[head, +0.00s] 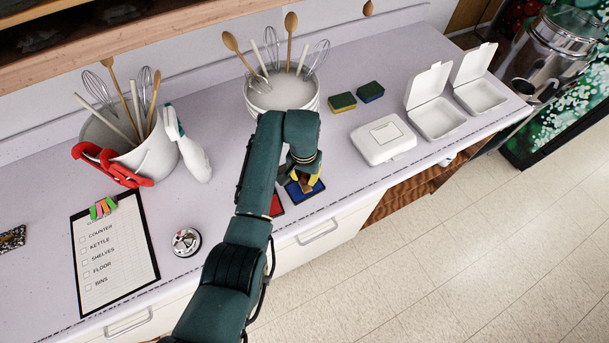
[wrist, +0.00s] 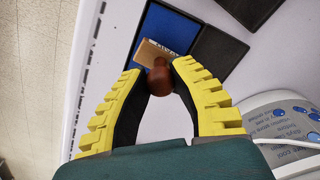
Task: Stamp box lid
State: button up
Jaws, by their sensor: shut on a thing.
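My gripper (wrist: 160,85) is shut on the round brown knob of a stamp (wrist: 160,75), which has a wooden block (wrist: 147,53). The block is over the blue ink pad (wrist: 160,25); I cannot tell whether it touches the pad. In the head view my gripper (head: 304,182) is at the counter's front edge, above the blue pad (head: 318,190), and partly hides the stamp. A closed white box (head: 398,146) with a pale label on its lid (head: 384,132) lies to the right of my gripper.
A red pad (head: 276,206) lies left of the blue one. A spray bottle (head: 195,158), utensil tubs (head: 150,155) (head: 284,95), a bell (head: 186,242) and a clipboard (head: 118,260) occupy the left and back.

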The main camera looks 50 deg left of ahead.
jog(key=shift+f, duration=0.7)
dwell(1.5)
notch_tip(320, 180, up, 7)
jog(key=p, duration=0.6)
jog(key=shift+r, duration=0.2)
jog(key=shift+f, duration=0.1)
